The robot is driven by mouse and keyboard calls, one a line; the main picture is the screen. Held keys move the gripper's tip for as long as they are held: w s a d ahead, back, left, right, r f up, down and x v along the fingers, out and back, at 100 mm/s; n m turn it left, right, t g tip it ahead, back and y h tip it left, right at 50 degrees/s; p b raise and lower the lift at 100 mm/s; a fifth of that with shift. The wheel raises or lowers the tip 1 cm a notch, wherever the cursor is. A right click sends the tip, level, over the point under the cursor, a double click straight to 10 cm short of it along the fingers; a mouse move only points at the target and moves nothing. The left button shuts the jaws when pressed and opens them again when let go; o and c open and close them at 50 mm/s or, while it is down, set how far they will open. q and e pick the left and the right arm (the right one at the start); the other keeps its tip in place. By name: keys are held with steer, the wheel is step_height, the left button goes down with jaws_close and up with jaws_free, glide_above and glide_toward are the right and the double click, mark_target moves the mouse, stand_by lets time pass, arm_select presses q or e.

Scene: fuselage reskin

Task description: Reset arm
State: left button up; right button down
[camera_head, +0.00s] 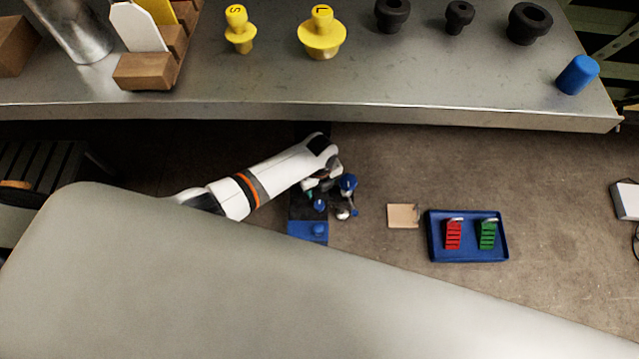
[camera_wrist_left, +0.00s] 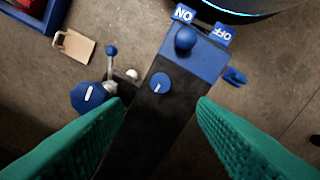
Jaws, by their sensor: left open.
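My left arm (camera_head: 270,180) comes in from the left in the head view, white with an orange ring. Its gripper (camera_head: 322,186) is over a dark panel with blue parts; the fingertips are hard to make out there. In the left wrist view the green ridged fingers (camera_wrist_left: 161,100) are wide apart with nothing between them. Below them is the black panel (camera_wrist_left: 150,130) with a blue round knob (camera_wrist_left: 160,83). Beyond it is a blue plate (camera_wrist_left: 207,58) with a blue ball and ON and OFF labels. My right gripper is not in view.
A blue tray (camera_head: 434,256) holding red and green tags is on the floor, beside a beige tag (camera_head: 403,216). A metal bench (camera_head: 300,88) spans the top, with yellow and black parts. A pale curved surface (camera_head: 250,290) fills the bottom. A blue valve handle (camera_wrist_left: 88,97) is near the left finger.

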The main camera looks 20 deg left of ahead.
arm_select(q)
steer(key=shift+s, duration=0.1)
stand_by(0.5)
